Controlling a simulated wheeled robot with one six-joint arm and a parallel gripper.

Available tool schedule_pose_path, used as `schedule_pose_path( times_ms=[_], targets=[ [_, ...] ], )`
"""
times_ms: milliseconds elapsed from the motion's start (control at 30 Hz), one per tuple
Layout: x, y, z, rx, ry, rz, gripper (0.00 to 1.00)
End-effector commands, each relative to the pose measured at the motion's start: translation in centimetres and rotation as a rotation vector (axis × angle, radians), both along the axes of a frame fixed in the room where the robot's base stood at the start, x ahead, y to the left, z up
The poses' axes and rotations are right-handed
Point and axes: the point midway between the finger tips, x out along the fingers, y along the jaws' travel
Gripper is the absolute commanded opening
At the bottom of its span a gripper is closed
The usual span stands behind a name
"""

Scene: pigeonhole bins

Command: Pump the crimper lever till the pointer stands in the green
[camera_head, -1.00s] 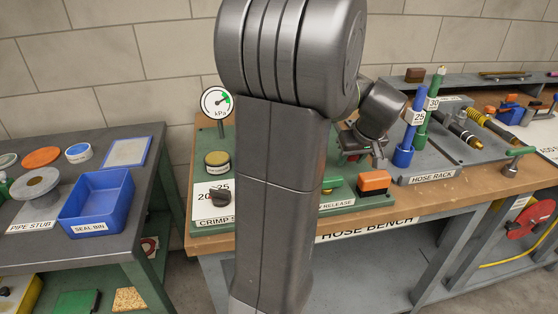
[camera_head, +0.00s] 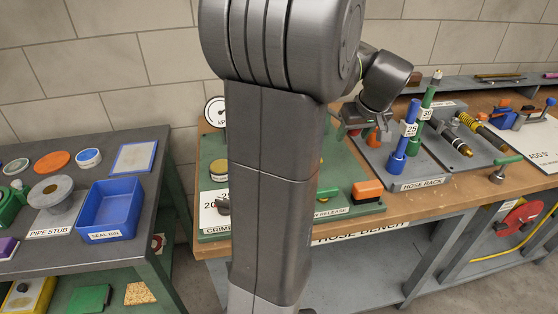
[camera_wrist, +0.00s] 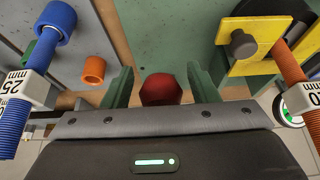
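A dark red knob (camera_wrist: 160,88), seemingly the lever's end, shows in the wrist view between the two fingers of my gripper (camera_wrist: 161,88), with a gap on each side. My gripper is open; it also shows in the head view (camera_head: 356,128), above the back right of the green crimper base (camera_head: 345,211). The rest of the lever is hidden. A yellow crimper part (camera_wrist: 250,45) with a grey knob lies to the right in the wrist view. The kPa gauge (camera_head: 214,111) stands at the back left, half hidden by my arm; its pointer cannot be read.
The hose rack (camera_head: 422,181) holds blue (camera_head: 404,148) and green upright hose pieces close right of my gripper. An orange button (camera_head: 367,190) sits at the base's front right. A side table with a blue seal bin (camera_head: 110,208) stands left.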

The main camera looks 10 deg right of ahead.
Motion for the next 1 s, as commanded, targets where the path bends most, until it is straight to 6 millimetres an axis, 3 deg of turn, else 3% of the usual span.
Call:
schedule_pose_path(
  times_ms=[267, 733, 1000],
  targets=[
    [-0.1, 0.0, 0.3, 0.000, 0.000, 0.000, 0.54],
    [-2.4, -0.2, 5.2, 0.000, 0.000, 0.000, 0.54],
    [-2.6, -0.2, 5.3, 0.001, 0.001, 0.000, 0.54]
  ],
)
